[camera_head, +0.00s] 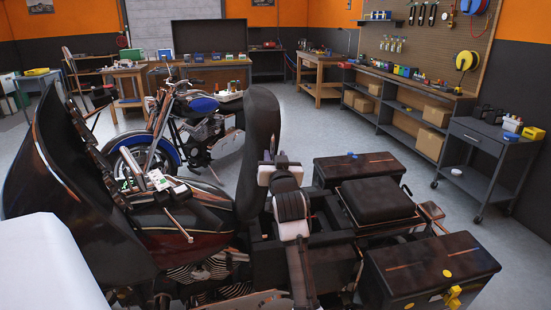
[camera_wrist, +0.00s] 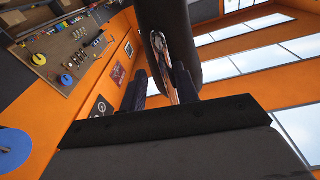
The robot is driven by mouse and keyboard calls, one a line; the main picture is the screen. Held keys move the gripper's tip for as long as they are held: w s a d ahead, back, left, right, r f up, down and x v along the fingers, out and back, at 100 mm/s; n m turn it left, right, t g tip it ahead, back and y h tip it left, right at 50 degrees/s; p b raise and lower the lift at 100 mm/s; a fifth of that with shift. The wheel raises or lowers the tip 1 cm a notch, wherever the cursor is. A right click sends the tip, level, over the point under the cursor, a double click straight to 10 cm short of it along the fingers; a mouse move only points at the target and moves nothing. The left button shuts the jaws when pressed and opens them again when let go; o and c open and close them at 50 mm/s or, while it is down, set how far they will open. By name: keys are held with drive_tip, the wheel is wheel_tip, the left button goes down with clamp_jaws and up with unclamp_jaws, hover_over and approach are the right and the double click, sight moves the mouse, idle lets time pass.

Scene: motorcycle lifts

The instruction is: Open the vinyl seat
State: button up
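The black vinyl seat (camera_head: 258,145) of the dark red motorcycle stands tipped up, nearly upright, above an open dark bay in the bike's body. My gripper (camera_head: 268,157) is at its right-hand face, low down, with its fingers pointing up. In the wrist view the dark seat (camera_wrist: 200,40) hangs over my gripper (camera_wrist: 160,88). The two fingers are apart, with a thin shiny strip (camera_wrist: 163,60) showing in the gap. I cannot tell whether a finger touches the seat.
A dark pad (camera_head: 375,200) lies behind the bay, between two dark side cases (camera_head: 430,268) (camera_head: 357,168). The dark fairing (camera_head: 65,180) rises at left. A blue motorcycle (camera_head: 190,115) stands behind. The floor is free toward the grey cart (camera_head: 478,150) at right.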

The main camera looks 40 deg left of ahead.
drive_tip(key=b+v, duration=0.4)
drive_tip(key=v, duration=1)
drive_tip(key=shift+a, duration=0.1)
